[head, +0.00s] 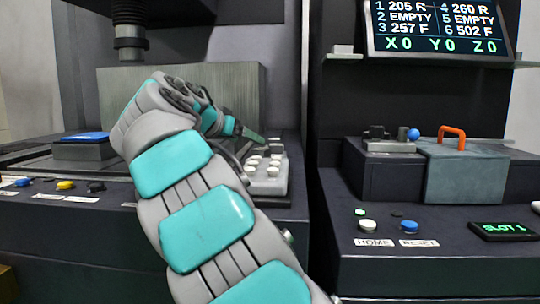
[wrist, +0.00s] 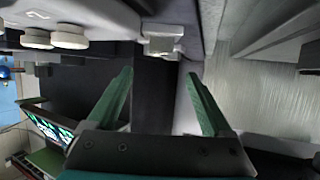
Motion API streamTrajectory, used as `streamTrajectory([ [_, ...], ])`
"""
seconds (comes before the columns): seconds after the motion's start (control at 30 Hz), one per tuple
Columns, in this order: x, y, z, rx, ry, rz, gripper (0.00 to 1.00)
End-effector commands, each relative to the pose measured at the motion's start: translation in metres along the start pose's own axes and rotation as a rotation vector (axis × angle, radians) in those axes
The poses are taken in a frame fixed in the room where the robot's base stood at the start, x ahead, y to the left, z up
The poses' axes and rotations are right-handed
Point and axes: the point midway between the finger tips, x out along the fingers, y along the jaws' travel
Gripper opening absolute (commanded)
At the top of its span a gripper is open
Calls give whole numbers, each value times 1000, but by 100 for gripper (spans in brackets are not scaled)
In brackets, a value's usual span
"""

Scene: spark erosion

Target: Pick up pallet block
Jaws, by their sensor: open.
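My gripper (wrist: 159,74) is open and empty, its two green fingers apart in the wrist view. A small light-grey metal block (wrist: 162,42) sits just beyond the fingertips, between their lines, with a clear gap to them. It may be the pallet block; I cannot tell for sure. It is at the edge of a pale grey rack (wrist: 105,18) with white round discs. In the head view my gripper (head: 252,134) is above and behind the same kind of rack (head: 268,188); the block there is hidden or too small to tell.
A large grey metal tank wall (head: 240,90) stands behind my arm. A dark box with a blue top (head: 85,148) is at left. At right are an orange-handled grey cover (head: 465,175), a small block with a blue ball (head: 390,146), buttons and a screen (head: 437,28).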

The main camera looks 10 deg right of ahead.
Motion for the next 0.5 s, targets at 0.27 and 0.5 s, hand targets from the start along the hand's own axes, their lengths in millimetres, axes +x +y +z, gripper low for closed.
streamTrajectory([
  [0.27, 26, 0, 2, -2, -3, 3, 85],
  [0.5, 50, 0, 8, -3, -3, 3, 85],
])
